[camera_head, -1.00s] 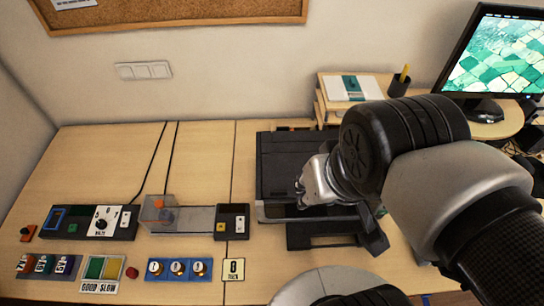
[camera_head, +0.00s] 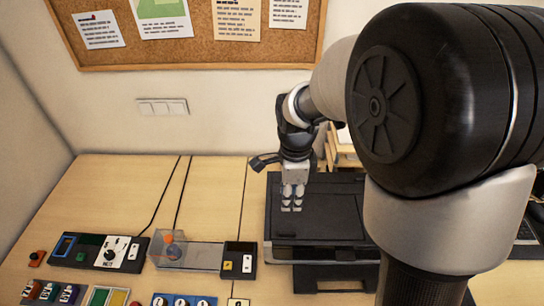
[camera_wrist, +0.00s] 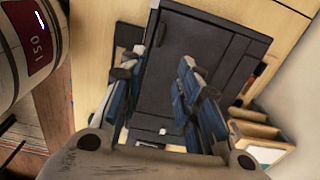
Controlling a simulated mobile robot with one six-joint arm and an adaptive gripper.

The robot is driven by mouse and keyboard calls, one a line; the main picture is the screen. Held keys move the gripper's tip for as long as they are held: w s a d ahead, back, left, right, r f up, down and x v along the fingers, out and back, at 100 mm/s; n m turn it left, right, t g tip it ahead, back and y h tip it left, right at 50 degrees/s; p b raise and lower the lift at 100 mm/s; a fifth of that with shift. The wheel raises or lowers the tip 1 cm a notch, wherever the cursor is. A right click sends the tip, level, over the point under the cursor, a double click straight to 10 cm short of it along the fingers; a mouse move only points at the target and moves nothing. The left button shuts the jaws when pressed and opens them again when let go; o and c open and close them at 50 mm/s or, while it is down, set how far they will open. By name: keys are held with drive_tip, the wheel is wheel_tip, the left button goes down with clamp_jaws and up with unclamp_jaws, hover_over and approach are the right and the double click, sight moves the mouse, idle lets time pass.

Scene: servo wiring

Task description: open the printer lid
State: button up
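The black printer (camera_head: 335,240) stands on the wooden desk. Its flat lid (camera_head: 325,205) lies down level on top; it also shows in the wrist view as a dark panel (camera_wrist: 195,55). My gripper (camera_head: 292,208) points down over the left part of the lid in the head view. In the wrist view its two blue-padded fingers (camera_wrist: 157,80) are spread apart with nothing between them, and the printer shows beyond them. I cannot tell whether the fingertips touch the lid. My arm hides the printer's right side in the head view.
A wooden shelf unit (camera_head: 346,152) stands behind the printer. A clear box device (camera_head: 188,253) and a dial panel (camera_head: 98,250) sit to the left, with cables running to the wall.

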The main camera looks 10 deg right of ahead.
sight(288, 232)
wheel_tip(288, 232, down, 18)
drive_tip(key=b, duration=0.5)
drive_tip(key=shift+w, duration=0.1)
drive_tip(key=shift+c, duration=0.3)
clamp_jaws()
idle(0.4)
